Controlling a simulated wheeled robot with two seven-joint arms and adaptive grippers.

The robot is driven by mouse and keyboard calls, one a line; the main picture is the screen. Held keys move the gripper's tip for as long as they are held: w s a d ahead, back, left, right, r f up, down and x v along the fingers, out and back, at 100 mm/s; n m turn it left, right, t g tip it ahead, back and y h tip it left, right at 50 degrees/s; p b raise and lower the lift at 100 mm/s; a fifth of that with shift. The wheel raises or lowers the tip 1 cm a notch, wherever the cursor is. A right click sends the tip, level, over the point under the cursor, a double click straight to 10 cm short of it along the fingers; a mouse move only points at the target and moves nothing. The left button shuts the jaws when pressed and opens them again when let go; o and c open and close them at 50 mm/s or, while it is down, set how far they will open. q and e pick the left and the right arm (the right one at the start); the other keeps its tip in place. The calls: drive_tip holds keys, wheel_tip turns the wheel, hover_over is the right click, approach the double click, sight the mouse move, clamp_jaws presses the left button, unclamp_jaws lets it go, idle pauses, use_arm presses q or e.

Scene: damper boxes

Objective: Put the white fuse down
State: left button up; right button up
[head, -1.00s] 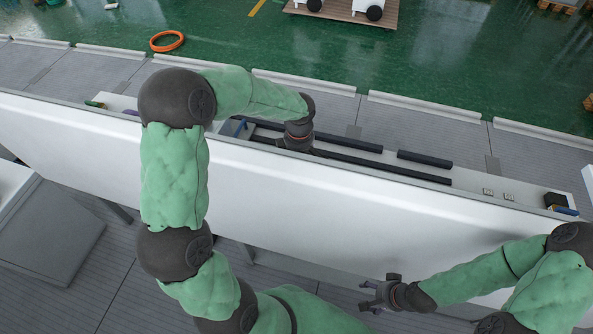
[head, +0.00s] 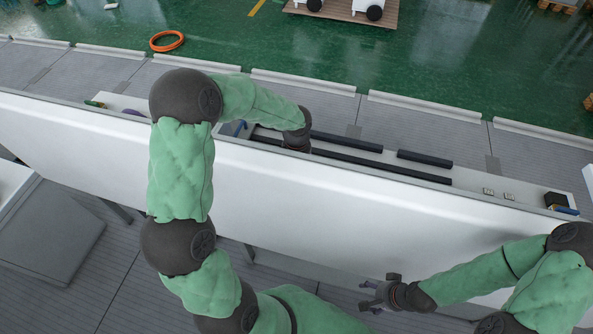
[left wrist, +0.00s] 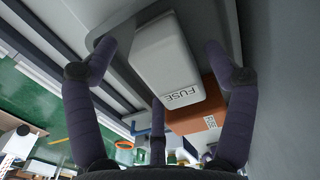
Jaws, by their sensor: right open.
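The white fuse (left wrist: 165,62), a pale box lettered FUSE, shows in the left wrist view against a grey surface. My left gripper (left wrist: 160,50) has its dark fingers spread on either side of it, with gaps visible on both sides. In the head view the left wrist reaches over the white panel, and its fingers and the fuse are hidden there. My right gripper (head: 380,293) is open and empty, in front of the panel at the lower right.
An orange-brown box (left wrist: 196,118) lies right beside the white fuse. The long white panel (head: 300,205) stands between my body and the bench. Black bars (head: 425,159) lie along the bench. Small items sit at its right end (head: 557,201).

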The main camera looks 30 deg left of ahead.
use_arm(q)
wheel_tip(320, 180, up, 12)
drive_tip(key=shift+r+p, duration=0.15)
drive_tip(key=shift+p, duration=0.2)
idle(0.4)
idle(0.4)
